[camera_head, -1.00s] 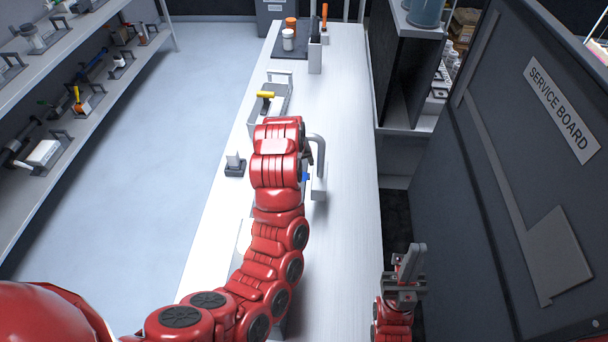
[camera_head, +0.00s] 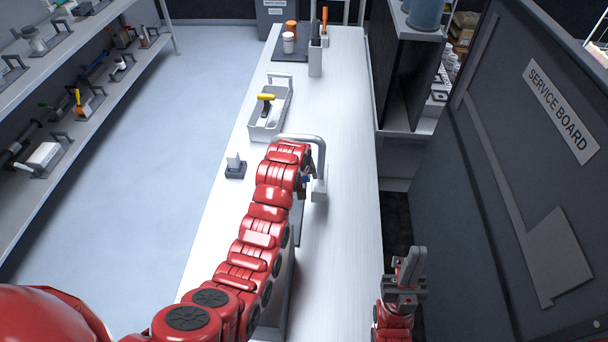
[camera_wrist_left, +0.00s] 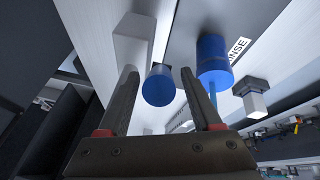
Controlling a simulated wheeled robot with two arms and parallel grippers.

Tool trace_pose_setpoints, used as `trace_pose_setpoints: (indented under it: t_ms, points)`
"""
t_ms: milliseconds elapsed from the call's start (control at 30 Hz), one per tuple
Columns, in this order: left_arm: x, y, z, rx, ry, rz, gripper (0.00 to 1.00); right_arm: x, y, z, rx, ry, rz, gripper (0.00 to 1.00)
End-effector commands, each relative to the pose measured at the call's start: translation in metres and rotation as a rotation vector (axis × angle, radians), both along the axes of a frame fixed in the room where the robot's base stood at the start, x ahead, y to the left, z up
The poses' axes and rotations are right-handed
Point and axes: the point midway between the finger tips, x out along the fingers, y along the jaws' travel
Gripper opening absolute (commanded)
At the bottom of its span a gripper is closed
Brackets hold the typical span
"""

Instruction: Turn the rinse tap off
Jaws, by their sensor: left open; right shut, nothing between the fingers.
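The rinse tap's grey spout (camera_head: 319,150) rises from a pale post (camera_head: 319,192) on the white counter. A bit of blue (camera_head: 306,180) shows beside the post, mostly behind my left arm. In the left wrist view, a blue round knob (camera_wrist_left: 158,90) appears between the fingertips of my open left gripper (camera_wrist_left: 160,76); contact cannot be told. A second blue cylinder (camera_wrist_left: 213,58) with a thin blue rod stands by a label ending in "NSE", just beyond the right finger. My right gripper (camera_head: 411,262) is shut and empty, right of the counter.
A small dark block (camera_head: 235,170) with a pale top sits at the counter's left edge. The service board (camera_head: 540,150) stands on the right. The counter right of the tap is clear.

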Motion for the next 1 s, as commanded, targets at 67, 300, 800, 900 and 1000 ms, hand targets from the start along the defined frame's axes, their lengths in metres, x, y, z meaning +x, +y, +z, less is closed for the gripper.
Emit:
trace_pose_setpoints:
  t_ms: [67,300,800,900,1000]
  points:
    - [0.0012,-0.0001,-0.0014,-0.001,-0.001,0.0,0.66,0.0,0.0,0.0018,0.0,0.0,0.0,0.0]
    - [0.0015,-0.0002,-0.0036,-0.001,-0.001,0.0,0.66,0.0,0.0,0.0016,0.0,0.0,0.0,0.0]
    - [0.0011,-0.0004,-0.0038,0.0,0.0,-0.001,0.0,0.0,0.0,0.0016,0.0,0.0,0.0,0.0]
    - [0.001,-0.0003,-0.0038,0.0,0.0,-0.001,0.0,0.0001,0.0,0.0016,0.0,0.0,0.0,0.0]
    - [0.001,-0.0003,-0.0038,0.0,0.0,-0.001,0.0,0.0001,0.0,0.0015,0.0,0.0,0.0,0.0]
